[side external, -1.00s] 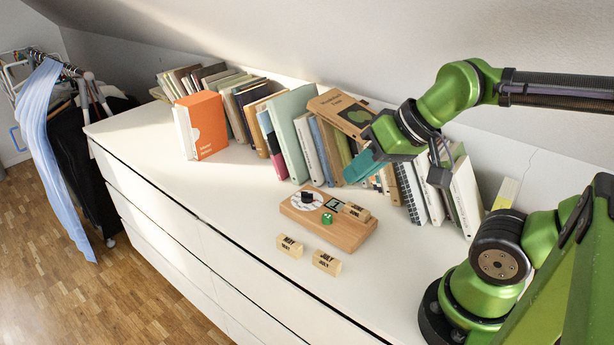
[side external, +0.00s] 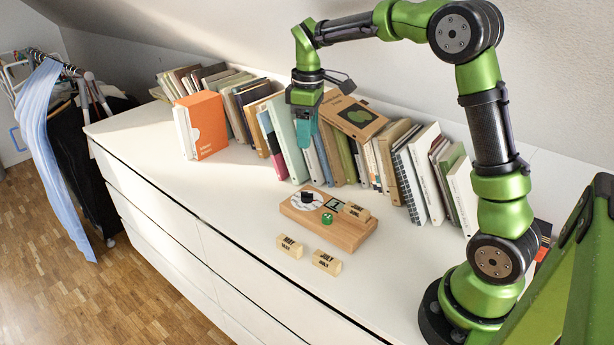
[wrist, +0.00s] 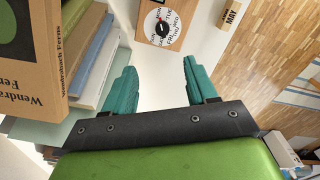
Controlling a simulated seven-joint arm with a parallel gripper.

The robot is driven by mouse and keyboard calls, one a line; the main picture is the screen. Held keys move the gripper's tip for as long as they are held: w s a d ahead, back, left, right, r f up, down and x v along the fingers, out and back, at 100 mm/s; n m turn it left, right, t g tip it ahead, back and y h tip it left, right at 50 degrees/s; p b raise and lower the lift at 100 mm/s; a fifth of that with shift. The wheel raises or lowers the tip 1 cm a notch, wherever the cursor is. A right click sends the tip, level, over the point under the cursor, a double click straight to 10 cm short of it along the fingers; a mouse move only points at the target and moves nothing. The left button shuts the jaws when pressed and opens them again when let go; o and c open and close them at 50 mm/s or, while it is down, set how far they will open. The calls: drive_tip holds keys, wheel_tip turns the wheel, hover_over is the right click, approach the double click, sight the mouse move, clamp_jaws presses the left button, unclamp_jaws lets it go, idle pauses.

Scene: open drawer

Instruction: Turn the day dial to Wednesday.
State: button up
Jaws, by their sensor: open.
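The day dial (side external: 307,199) is a white disc with a black knob, at the left end of a wooden calendar base (side external: 350,236) on the white dresser. In the wrist view the dial (wrist: 161,28) lies ahead, with day names around its rim; which day the knob points at is too small to tell. A green knob (side external: 327,219) and a small tile sit beside it on the base. My gripper (side external: 303,146) is above the dresser, just behind and above the dial, pointing down by the books. Its teal fingers (wrist: 160,66) are apart, with nothing between them.
A row of leaning books (side external: 340,150) stands behind the base, with a brown book (side external: 352,116) lying on top close to my gripper. Month blocks (side external: 290,246) (side external: 327,263) lie in front of the base. An orange box (side external: 208,125) stands left; the dresser top between is clear.

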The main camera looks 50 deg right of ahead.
sight(309, 193)
drive_tip(key=shift+n, duration=0.5)
drive_tip(key=f, duration=1.6)
drive_tip(key=shift+s+a+f, duration=0.1)
drive_tip(key=shift+s+f, duration=0.1)
drive_tip(key=shift+f, duration=0.15)
drive_tip(key=shift+c, duration=0.4)
drive_tip(key=c, duration=1)
